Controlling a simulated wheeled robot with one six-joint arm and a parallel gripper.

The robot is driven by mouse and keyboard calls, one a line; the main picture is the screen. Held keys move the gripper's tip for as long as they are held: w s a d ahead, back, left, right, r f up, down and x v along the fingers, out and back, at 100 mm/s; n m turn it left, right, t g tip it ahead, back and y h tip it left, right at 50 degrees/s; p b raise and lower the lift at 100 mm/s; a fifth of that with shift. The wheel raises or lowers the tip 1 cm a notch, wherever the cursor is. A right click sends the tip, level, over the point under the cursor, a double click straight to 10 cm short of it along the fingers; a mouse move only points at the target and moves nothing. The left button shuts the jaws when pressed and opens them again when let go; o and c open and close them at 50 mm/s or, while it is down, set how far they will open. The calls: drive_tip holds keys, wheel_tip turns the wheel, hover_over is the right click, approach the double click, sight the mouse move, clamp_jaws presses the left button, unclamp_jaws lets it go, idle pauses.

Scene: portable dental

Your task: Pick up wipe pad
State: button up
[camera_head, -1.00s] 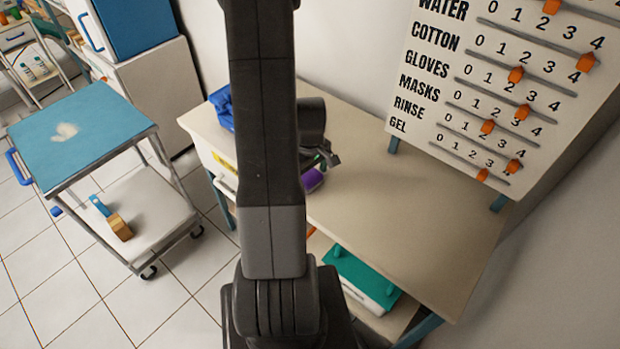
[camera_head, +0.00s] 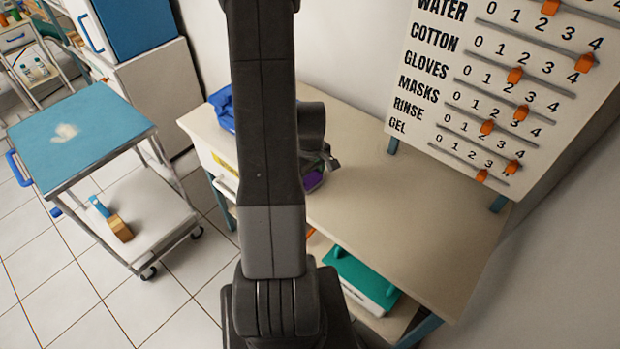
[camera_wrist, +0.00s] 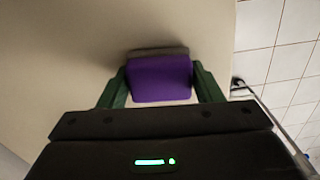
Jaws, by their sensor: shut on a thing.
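The wipe pad (camera_wrist: 160,79) is a purple block with a thin greyish edge along its far side. In the wrist view it sits between the two green fingers of my gripper (camera_wrist: 160,85), which are shut on it. The pad is over or against the beige table top, with a shadow beside it; I cannot tell whether it touches the surface. In the head view only a small purple part of the pad (camera_head: 313,181) shows beside my arm, which hides most of the gripper.
The beige table (camera_head: 410,230) is mostly clear to the right. A blue item (camera_head: 222,107) lies at its back left. A sliding-marker board (camera_head: 500,90) stands behind. A teal-topped cart (camera_head: 100,150) stands left. A green-lidded box (camera_head: 362,278) sits on the shelf below.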

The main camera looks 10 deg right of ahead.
sight(310, 177)
wheel_tip(310, 177, up, 10)
drive_tip(key=shift+f+b, duration=0.1)
drive_tip(key=shift+b, duration=0.2)
idle(0.3)
drive_tip(key=o, duration=0.3)
drive_tip(key=shift+c, duration=1.1)
drive_tip(key=shift+s, duration=0.1)
